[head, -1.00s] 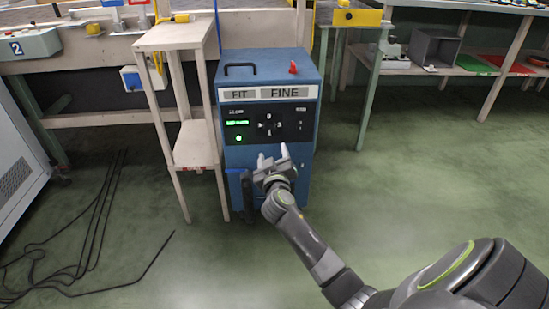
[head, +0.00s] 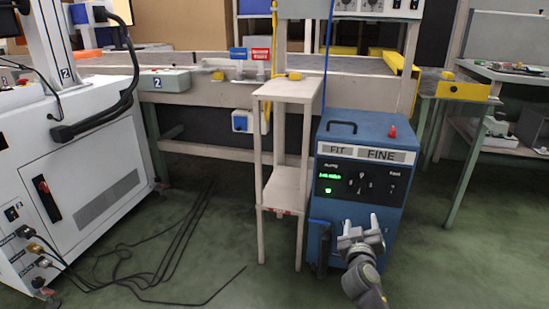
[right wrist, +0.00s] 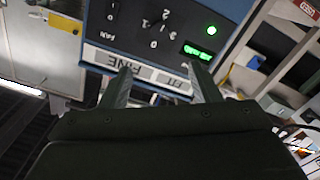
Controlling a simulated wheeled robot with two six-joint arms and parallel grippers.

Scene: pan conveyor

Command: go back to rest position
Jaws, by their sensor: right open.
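My right gripper (head: 361,228) is in the lower right of the head view, in front of the blue cabinet (head: 345,226). Its two fingers stand apart with nothing between them. In the right wrist view the open fingers (right wrist: 160,88) point at the cabinet's dark control panel (right wrist: 165,25), which appears upside down with a green display and a round green light. I cannot tell from the frames how far the fingertips are from the cabinet face. My left gripper is not in view.
A beige two-level stand (head: 288,90) stands just left of the cabinet. A white machine (head: 75,150) marked 2 fills the left side. Black cables (head: 170,255) lie on the green floor. A conveyor bench (head: 200,148) runs behind. A green-legged table (head: 465,180) is at right.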

